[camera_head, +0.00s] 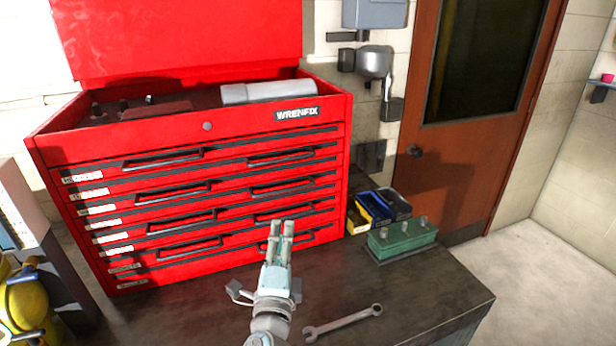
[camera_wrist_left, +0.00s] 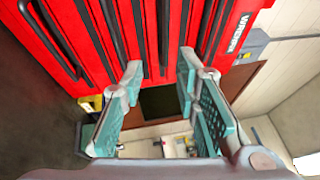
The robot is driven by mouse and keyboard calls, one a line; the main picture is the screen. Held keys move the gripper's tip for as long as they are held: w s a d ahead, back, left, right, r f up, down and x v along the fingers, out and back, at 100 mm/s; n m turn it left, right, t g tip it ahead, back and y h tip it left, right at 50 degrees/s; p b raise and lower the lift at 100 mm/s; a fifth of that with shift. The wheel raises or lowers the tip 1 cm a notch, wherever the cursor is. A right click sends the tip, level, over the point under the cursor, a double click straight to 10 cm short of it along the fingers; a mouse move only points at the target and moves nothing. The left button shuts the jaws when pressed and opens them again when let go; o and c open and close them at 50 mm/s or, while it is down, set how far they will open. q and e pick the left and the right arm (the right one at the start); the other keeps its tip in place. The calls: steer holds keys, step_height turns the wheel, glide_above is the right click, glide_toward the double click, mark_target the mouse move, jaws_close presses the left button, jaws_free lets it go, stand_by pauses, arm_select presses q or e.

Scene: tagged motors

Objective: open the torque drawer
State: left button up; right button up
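The red tool chest (camera_head: 340,160) stands at the back of the bench with its lid up. Its several drawers are all shut, each with long black handles such as this one (camera_head: 285,212). White labels (camera_head: 110,238) run down the left edge, too small to read, so I cannot tell which is the torque drawer. My left gripper (camera_head: 281,227) is in front of the lower right drawer fronts. The left wrist view shows its fingers (camera_wrist_left: 160,68) apart and empty, with dark handles (camera_wrist_left: 163,35) ahead, apparently not touched. My right gripper is out of view.
A wrench (camera_head: 343,323) lies on the dark bench (camera_head: 420,290) right of my left arm. A green block with pegs (camera_head: 402,240) and small yellow and blue bins (camera_head: 377,210) stand right of the chest. A yellow object (camera_head: 25,305) is at the left edge.

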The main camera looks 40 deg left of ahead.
mark_target(284, 191)
arm_select(q)
steer(key=x, duration=0.4)
steer(key=p+x, duration=0.1)
steer(key=x, duration=0.8)
steer(key=shift+w+a+r, duration=0.15)
steer(key=shift+a+r, duration=0.25)
steer(key=shift+s+r, duration=0.2)
steer(key=shift+s, duration=0.15)
steer(key=shift+c, duration=0.6)
jaws_close()
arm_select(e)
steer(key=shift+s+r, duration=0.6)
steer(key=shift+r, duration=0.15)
